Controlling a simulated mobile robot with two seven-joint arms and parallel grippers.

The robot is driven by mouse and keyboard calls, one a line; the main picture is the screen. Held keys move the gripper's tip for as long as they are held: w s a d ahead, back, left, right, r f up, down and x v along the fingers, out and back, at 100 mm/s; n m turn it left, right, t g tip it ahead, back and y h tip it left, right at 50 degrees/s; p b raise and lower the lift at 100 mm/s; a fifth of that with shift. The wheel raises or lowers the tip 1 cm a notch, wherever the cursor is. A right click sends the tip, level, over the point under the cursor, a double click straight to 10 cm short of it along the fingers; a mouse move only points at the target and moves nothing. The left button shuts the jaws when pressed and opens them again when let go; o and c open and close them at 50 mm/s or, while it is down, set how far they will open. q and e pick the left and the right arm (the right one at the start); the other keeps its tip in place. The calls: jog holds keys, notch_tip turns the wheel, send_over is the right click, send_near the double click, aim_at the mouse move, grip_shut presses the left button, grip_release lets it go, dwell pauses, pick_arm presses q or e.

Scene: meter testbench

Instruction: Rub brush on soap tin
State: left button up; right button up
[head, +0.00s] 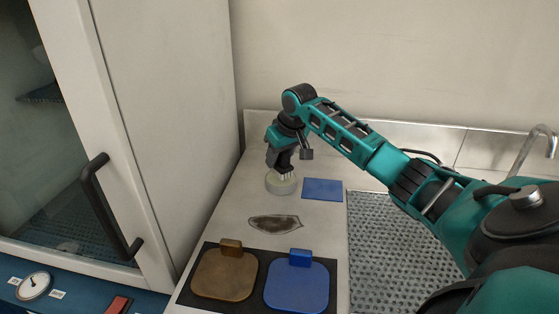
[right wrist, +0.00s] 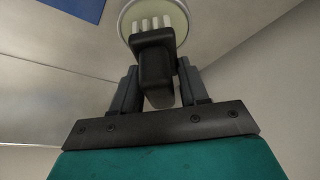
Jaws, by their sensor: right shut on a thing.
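My right gripper (head: 281,158) reaches down over the soap tin and is shut on a dark brush. In the right wrist view the brush (right wrist: 154,58) sits between the two fingers of the gripper (right wrist: 152,88), its pale bristles pointing at the tin. The soap tin (head: 281,187) is a round, shallow tin with pale greenish content, standing on the counter. It also shows in the right wrist view (right wrist: 128,25). The bristles are over the tin's content; whether they touch it I cannot tell for sure. My left gripper is not in view.
A blue cloth or pad (head: 323,189) lies right of the tin. A brown pad (head: 225,275) and a blue pad (head: 297,286) lie on a black mat. A perforated sink area with a tap (head: 533,147) is at right; a cabinet door (head: 172,120) stands left.

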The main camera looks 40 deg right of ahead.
jog(key=shift+r, duration=2.7)
